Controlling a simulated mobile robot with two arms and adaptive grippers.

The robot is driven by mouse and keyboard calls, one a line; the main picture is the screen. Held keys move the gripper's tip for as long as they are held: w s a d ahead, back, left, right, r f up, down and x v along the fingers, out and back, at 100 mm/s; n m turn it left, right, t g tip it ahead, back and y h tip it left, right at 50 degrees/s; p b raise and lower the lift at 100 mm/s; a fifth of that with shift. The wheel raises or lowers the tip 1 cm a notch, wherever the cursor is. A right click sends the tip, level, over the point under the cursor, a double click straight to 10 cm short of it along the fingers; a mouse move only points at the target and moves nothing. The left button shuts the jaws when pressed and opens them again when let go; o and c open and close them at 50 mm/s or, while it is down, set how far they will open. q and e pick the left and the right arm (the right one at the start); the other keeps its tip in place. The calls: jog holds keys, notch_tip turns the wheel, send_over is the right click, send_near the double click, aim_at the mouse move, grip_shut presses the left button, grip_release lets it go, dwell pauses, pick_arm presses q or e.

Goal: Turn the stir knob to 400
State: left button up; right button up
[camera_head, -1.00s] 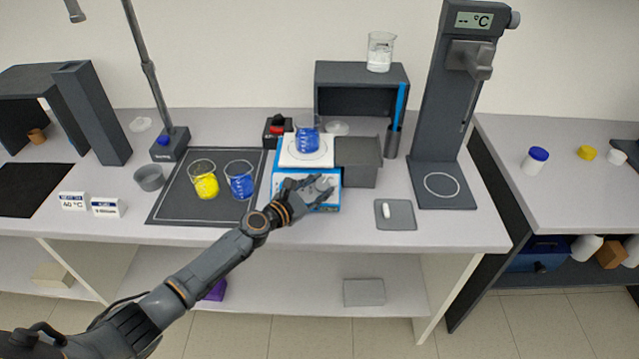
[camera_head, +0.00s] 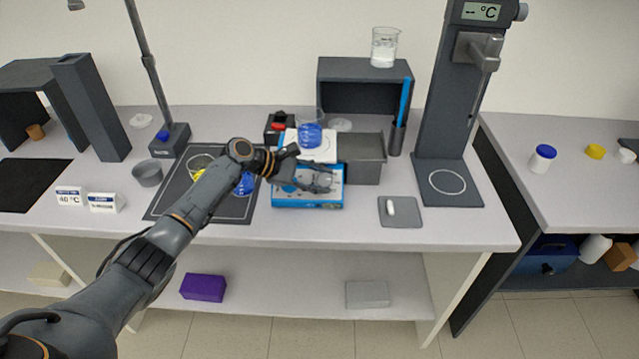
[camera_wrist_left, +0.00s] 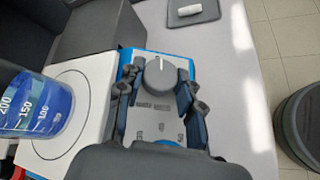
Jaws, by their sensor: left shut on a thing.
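The stirrer (camera_head: 322,203) is a blue-sided box with a white top plate (camera_wrist_left: 92,100), which also shows in the head view (camera_head: 322,156). A glass beaker with blue liquid (camera_head: 309,135) stands on the plate; it also shows in the left wrist view (camera_wrist_left: 38,110). The round grey stir knob (camera_wrist_left: 161,77) is on the grey front panel, its white mark pointing to the top of the wrist picture. My left gripper (camera_head: 318,180) is at the panel, with its fingers (camera_wrist_left: 160,82) either side of the knob and shut on it. My right gripper is out of view.
A grey box (camera_head: 362,158) stands right of the stirrer, and a small pad with a white stir bar (camera_head: 400,213) lies farther right. A yellow beaker (camera_head: 199,165) and another blue beaker (camera_head: 245,186) stand on the dark mat, partly behind my arm.

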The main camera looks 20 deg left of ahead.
pick_arm(q)
jog(key=shift+m+g, duration=0.5)
jog(key=o, duration=1.2)
jog(key=v, duration=1.2)
